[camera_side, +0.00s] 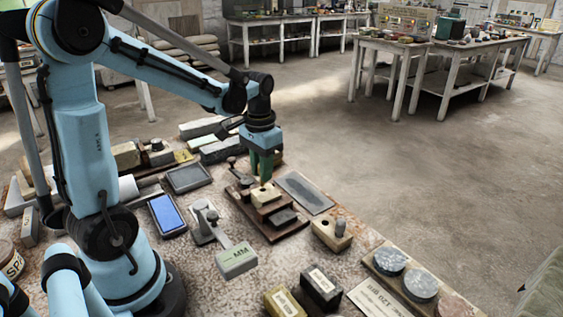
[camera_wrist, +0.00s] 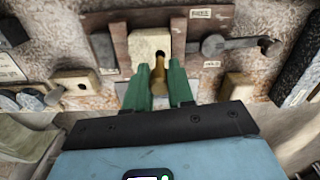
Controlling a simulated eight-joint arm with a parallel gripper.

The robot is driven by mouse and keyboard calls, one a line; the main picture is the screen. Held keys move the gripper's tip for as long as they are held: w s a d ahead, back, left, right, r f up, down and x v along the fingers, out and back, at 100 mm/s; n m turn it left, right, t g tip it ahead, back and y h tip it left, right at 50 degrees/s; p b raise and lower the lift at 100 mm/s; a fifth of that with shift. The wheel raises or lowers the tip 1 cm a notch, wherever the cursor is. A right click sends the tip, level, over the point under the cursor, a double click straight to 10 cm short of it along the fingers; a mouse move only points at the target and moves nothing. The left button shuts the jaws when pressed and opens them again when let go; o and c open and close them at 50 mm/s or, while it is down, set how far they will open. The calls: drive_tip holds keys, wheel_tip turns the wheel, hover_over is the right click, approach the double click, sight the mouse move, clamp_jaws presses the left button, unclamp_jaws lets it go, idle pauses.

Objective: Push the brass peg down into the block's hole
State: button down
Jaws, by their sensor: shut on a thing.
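The cream block (camera_side: 265,195) sits on a dark wooden fixture at the middle of the bench in the side view. It also shows in the wrist view (camera_wrist: 149,44), with a dark hole in its face. My gripper (camera_side: 264,167) points down just above the block. In the wrist view, its green fingers (camera_wrist: 164,72) are closed around the brass peg (camera_wrist: 159,77). The peg's far end is at the dark hole, and the fingers partly cover the peg. I cannot tell how deep the peg sits.
A grey flat plate (camera_side: 304,193) lies right of the fixture. A small wooden block with a grey knob (camera_side: 332,233) and a tablet with a blue face (camera_side: 167,215) lie nearby.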

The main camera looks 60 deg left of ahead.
sight(262, 186)
drive_tip(key=shift+f, duration=1.8)
drive_tip(key=c, duration=0.9)
unclamp_jaws()
drive_tip(key=shift+r, duration=0.15)
drive_tip(key=shift+r, duration=1.9)
drive_tip(key=shift+d, duration=0.1)
